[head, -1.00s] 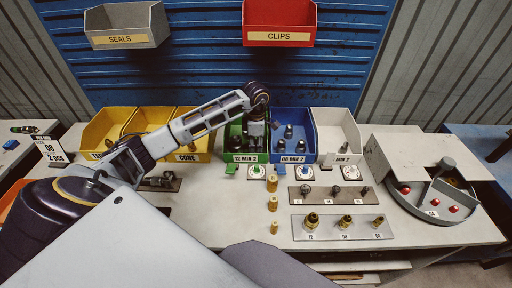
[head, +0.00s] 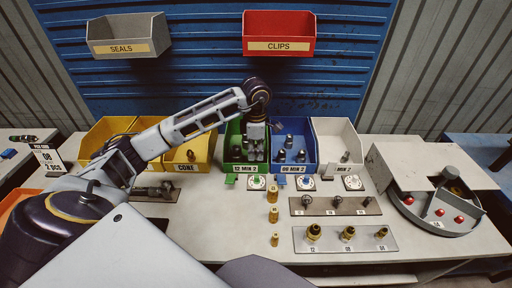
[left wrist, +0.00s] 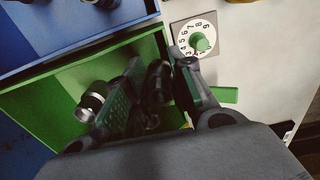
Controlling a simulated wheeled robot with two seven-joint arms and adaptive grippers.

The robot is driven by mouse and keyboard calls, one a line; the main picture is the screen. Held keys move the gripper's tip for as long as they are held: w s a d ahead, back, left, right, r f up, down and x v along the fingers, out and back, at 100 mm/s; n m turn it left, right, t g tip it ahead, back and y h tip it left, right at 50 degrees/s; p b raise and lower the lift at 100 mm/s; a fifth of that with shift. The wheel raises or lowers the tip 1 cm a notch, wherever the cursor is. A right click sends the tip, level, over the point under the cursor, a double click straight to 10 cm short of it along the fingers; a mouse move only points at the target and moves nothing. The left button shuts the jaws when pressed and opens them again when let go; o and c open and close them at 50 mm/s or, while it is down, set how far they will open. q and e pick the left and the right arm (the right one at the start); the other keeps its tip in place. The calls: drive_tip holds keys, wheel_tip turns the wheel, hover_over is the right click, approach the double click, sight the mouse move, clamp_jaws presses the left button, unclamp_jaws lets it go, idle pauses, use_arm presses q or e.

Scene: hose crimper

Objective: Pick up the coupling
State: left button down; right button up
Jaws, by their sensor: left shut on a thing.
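My left gripper (head: 256,152) reaches down into the green bin (head: 252,169), labelled 12 MIN 2. It also shows in the left wrist view (left wrist: 154,95), where its two fingers are closed on a dark coupling (left wrist: 157,84), partly hidden between them. Another coupling (left wrist: 92,97), dark with a silvery collar, lies in the green bin beside the finger. My right gripper is not in view.
The blue bin (head: 296,169) with several couplings stands to the right, the yellow CONE bin (head: 186,168) to the left. Dials, brass fittings (head: 345,231) on a plate and a round tray (head: 430,219) occupy the bench.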

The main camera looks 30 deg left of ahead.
use_arm(q)
drive_tip(key=s+d+b, duration=0.2)
drive_tip(key=s+d, duration=0.6)
drive_tip(key=s, duration=0.5)
drive_tip(key=shift+s, duration=0.25)
drive_tip(key=shift+d, duration=0.1)
drive_tip(key=shift+r, duration=0.1)
idle(0.3)
